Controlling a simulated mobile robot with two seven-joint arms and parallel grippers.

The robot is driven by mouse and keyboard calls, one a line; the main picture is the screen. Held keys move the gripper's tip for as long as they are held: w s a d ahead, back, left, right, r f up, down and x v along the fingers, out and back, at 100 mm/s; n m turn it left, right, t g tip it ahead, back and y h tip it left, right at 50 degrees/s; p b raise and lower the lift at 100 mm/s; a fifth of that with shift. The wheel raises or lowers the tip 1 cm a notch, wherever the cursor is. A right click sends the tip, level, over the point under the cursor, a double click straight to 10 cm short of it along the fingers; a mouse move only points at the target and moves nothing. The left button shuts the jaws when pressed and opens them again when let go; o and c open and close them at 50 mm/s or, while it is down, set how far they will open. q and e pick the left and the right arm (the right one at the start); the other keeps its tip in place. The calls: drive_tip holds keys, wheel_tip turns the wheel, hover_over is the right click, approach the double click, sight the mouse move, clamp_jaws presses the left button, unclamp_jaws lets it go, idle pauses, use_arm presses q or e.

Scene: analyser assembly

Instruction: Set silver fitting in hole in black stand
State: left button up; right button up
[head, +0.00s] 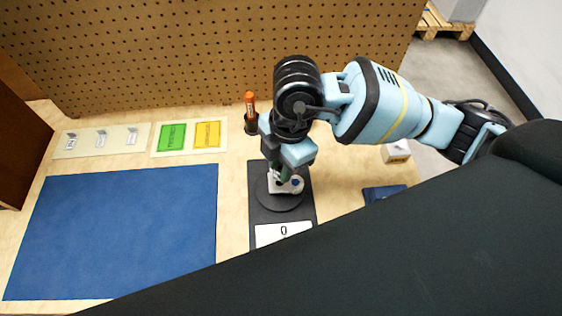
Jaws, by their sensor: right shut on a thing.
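My right gripper (283,175) reaches down from the right over the black stand (278,204), a dark round base on a dark mat. It is shut on a small pale silver piece, which looks like the silver fitting (291,186). The fingers and wrist cover much of the fitting and the stand's middle. I cannot see the hole, nor tell whether the fitting is in it or above it. My left gripper is not in view.
A blue mat (120,230) lies clear at left. Green (172,137) and yellow (207,134) panels and a strip of small hooks (101,139) lie along the pegboard (200,50). An orange-topped tool (250,108) stands left of my wrist. A white box (396,152) is at right.

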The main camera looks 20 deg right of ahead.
drive_tip(key=shift+f, duration=0.5)
use_arm(q)
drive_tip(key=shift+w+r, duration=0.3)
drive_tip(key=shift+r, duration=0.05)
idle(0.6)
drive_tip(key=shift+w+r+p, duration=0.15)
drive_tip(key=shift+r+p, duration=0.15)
drive_tip(key=shift+p, duration=0.2)
use_arm(e)
drive_tip(key=shift+f, duration=0.8)
idle(0.8)
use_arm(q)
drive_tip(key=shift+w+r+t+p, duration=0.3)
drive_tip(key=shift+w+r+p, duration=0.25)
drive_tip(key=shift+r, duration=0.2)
use_arm(e)
drive_tip(key=shift+f, duration=0.1)
idle(0.9)
drive_tip(key=o, duration=1.6)
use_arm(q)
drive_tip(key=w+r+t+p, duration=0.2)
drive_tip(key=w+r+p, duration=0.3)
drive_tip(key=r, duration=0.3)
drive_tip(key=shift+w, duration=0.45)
use_arm(e)
drive_tip(key=shift+r, duration=3.55)
